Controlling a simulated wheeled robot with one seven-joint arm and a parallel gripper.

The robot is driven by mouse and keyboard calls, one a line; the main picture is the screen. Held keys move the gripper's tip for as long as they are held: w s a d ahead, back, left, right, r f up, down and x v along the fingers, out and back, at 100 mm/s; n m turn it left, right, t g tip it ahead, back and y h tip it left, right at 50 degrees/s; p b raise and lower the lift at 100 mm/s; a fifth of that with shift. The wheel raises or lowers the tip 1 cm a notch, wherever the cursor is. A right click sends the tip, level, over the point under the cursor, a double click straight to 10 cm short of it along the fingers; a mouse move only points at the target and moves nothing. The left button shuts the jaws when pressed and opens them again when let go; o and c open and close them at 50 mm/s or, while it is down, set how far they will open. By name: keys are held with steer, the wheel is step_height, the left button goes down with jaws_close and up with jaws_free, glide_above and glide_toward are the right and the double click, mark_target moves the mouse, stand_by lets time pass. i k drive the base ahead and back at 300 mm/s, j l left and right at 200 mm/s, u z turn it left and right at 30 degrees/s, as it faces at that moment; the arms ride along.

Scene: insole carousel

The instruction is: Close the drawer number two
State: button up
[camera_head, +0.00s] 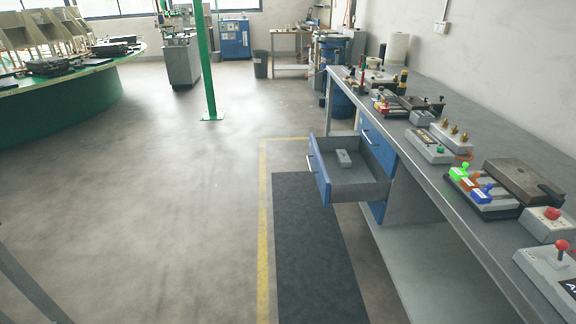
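A drawer with a blue front (319,176) and grey inside is pulled well out from the cabinet under the workbench. A small grey block (344,158) lies in it. A shut blue drawer front (377,146) with a handle sits just above it in the cabinet. More blue cabinet front (377,211) shows below the open drawer. No drawer number is readable. My gripper is not in view.
The grey workbench (440,190) runs along the right and holds fixtures and coloured switches. A dark mat (308,250) and yellow line (264,230) lie below the drawer.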

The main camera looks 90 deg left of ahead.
mark_target(356, 182)
steer(key=u, duration=2.9)
steer(key=i+j+z, duration=0.35)
steer(key=i+j, duration=1.05)
steer(key=i, duration=0.15)
